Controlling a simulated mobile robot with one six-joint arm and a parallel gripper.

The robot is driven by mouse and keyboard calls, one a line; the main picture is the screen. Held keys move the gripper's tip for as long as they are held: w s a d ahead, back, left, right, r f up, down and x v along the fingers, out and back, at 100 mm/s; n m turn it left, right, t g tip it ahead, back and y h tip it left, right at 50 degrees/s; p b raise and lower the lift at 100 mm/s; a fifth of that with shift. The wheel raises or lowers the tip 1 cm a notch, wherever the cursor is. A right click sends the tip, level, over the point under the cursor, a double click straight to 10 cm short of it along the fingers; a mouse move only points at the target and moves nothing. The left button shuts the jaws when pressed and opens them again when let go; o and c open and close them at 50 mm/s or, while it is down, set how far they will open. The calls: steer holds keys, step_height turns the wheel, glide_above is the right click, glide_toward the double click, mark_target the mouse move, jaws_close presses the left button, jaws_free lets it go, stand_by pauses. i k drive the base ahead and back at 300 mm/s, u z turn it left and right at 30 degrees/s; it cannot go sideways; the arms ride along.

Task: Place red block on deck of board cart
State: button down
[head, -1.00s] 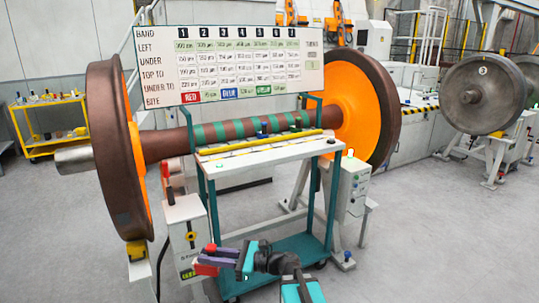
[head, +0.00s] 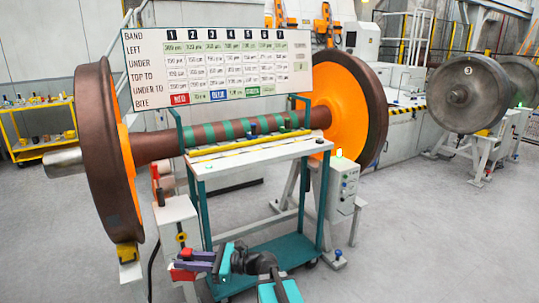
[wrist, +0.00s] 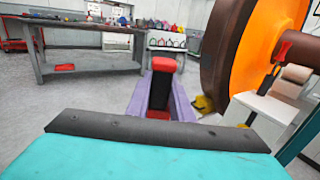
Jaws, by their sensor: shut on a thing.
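My gripper (head: 193,263) is shut on the red block (head: 182,274), low in the head view, in front of the board cart's left side. In the wrist view the purple fingers of my gripper (wrist: 160,92) stand on both sides of the block (wrist: 165,64), whose red top shows above a dark middle. The board cart (head: 205,209) has a teal frame, a pale top deck (head: 222,172) and a teal lower shelf (head: 285,250). A lettered board (head: 150,72) stands above its back. The block is apart from the top deck.
A wheelset with brown-orange wheels (head: 95,150) and a banded axle (head: 155,146) stands behind the cart. A yellow strip (head: 240,145) and small blue and green pieces lie along the deck's back. A grey control box (head: 343,190) is right of the cart.

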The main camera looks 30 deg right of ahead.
mark_target(268, 153)
steer(key=i, duration=1)
